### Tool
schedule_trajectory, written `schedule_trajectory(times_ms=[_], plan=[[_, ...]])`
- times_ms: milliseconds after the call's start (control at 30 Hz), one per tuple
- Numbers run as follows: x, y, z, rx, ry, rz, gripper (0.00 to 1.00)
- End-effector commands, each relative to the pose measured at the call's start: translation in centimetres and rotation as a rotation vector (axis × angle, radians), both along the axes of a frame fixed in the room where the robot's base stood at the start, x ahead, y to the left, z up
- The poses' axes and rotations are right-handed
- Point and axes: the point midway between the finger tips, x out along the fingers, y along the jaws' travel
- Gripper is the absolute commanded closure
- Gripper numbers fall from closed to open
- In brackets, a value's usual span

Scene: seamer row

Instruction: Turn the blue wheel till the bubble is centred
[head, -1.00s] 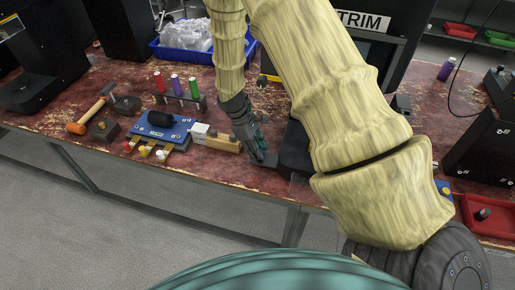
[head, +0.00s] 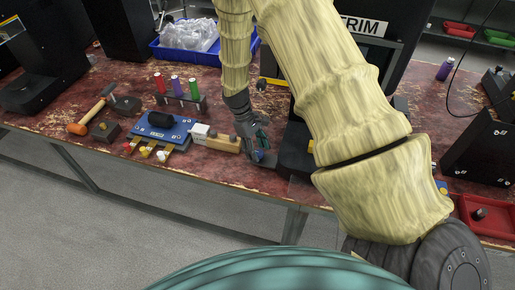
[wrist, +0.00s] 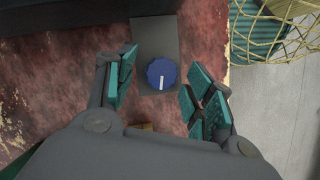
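The blue wheel (wrist: 162,74) is a round knob with a white mark on its face. It sits on a dark grey block (wrist: 155,38) on the worn red bench, and the block also shows in the head view (head: 268,161). My gripper (wrist: 160,82) is open, with one teal-padded finger on each side of the wheel. Gaps show between both fingers and the wheel in the wrist view. In the head view my gripper (head: 257,150) is low over the block at the bench's front edge and mostly hides the wheel. I cannot make out a bubble in either view.
A wooden block (head: 223,143) and a blue plate with coloured knobs (head: 172,130) lie left of my gripper. A dark machine with a TRIM sign (head: 361,26) stands behind my arm. A red tray (head: 484,218) is at right. The bench's front edge is close.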

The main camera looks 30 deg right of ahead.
Motion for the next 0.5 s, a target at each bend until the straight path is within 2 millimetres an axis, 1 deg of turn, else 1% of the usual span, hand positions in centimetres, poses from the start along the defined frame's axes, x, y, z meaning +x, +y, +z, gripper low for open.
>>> schedule_trajectory(times_ms=[267,367,500], plan=[[0.0,0.1,0.2,0.0,0.001,0.001,0.47],[0.4,0.2,0.8,0.001,-0.001,0.001,0.47],[1.1,0.4,2.7,0.0,-0.002,0.001,0.47]])
